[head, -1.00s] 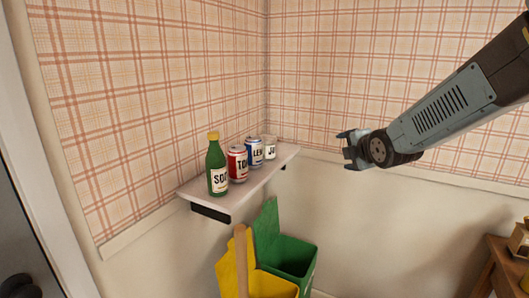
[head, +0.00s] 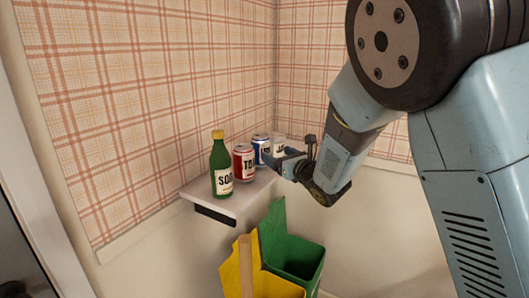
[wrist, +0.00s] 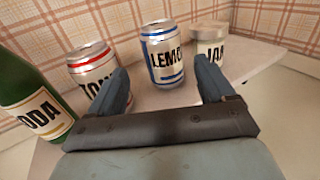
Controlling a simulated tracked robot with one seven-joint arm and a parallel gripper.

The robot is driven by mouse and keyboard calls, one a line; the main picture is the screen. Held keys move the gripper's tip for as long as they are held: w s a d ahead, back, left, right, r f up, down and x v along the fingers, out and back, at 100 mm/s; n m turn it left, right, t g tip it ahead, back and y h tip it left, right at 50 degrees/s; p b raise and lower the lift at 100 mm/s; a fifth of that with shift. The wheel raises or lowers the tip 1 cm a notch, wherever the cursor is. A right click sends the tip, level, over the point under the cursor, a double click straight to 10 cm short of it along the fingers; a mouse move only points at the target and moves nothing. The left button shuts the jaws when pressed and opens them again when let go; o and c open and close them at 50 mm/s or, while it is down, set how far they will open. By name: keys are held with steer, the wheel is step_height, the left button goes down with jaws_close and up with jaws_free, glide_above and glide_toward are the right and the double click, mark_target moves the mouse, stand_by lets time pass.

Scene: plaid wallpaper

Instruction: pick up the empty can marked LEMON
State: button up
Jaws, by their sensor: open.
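The LEMON can (wrist: 163,56) is blue and silver with a white label and stands upright on the shelf in the wrist view. My gripper (head: 279,160) is open at the shelf's front side. In the wrist view my gripper (wrist: 162,82) has its two fingers apart, with the can beyond and between them. I cannot tell whether the fingers reach around it. Nothing is held.
A red can (head: 244,162) and a green SODA bottle (head: 220,165) stand left of the LEMON can, and a pale jar (wrist: 209,45) stands right. All are on the narrow wall shelf (head: 205,191). Yellow (head: 273,284) and green (head: 304,262) bins stand below.

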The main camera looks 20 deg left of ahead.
mark_target(265, 147)
steer(key=x, duration=0.7)
steer(key=shift+a, duration=0.1)
steer(key=shift+r+x, duration=0.2)
steer(key=shift+x, duration=1.2)
steer(key=shift+r+x, duration=0.2)
steer(key=shift+x, duration=1.15)
steer(key=shift+w, duration=0.15)
steer(key=c, duration=0.7)
steer(key=shift+r, duration=0.1)
